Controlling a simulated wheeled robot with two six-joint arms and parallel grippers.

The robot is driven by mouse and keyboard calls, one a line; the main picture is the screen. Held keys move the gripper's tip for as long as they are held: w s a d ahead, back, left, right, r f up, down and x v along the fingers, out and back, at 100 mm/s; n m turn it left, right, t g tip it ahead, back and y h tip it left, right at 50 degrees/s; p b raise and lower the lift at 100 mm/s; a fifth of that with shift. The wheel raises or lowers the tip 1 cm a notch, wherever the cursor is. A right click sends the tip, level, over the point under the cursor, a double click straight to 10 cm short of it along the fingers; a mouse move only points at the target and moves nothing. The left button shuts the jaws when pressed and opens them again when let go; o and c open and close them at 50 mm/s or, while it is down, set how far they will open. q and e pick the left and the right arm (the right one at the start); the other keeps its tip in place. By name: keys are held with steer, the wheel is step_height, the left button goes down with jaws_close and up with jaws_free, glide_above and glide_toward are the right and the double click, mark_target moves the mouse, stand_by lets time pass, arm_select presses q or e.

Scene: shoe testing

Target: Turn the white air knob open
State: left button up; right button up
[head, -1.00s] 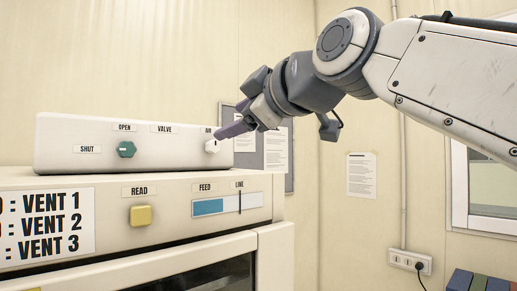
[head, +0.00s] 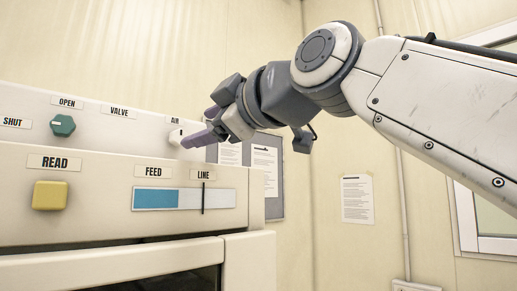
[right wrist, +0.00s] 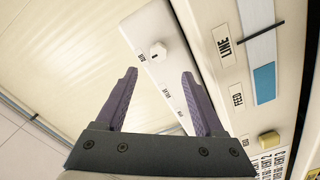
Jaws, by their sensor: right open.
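The white air knob (head: 176,137) sits under the AIR label on the upper box's front, and the lower finger partly overlaps it in the head view. In the right wrist view the white knob (right wrist: 158,50) shows whole, with a small dark mark on its face. My right gripper (head: 198,127) is open and empty beside the knob, at its right in the head view. In the right wrist view its two purple fingers (right wrist: 159,73) are spread, with the knob just beyond and between their tips. I see no contact for sure. My left gripper is out of view.
The green valve knob (head: 63,125) is left of the air knob, between SHUT and OPEN labels. Below are a yellow READ button (head: 51,195) and a blue FEED gauge (head: 184,199). A grey notice board (head: 279,180) hangs behind. Right of the machine is open space.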

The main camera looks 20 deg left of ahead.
mark_target(180, 136)
steer(key=p+x, duration=0.4)
steer(key=x, duration=0.4)
steer(key=shift+w+r+p, duration=0.2)
steer(key=shift+w+p, duration=0.05)
steer(key=shift+p, duration=0.05)
steer(key=shift+w+a+f, duration=0.15)
steer(key=shift+w+a, duration=0.05)
steer(key=shift+a, duration=0.25)
jaws_close()
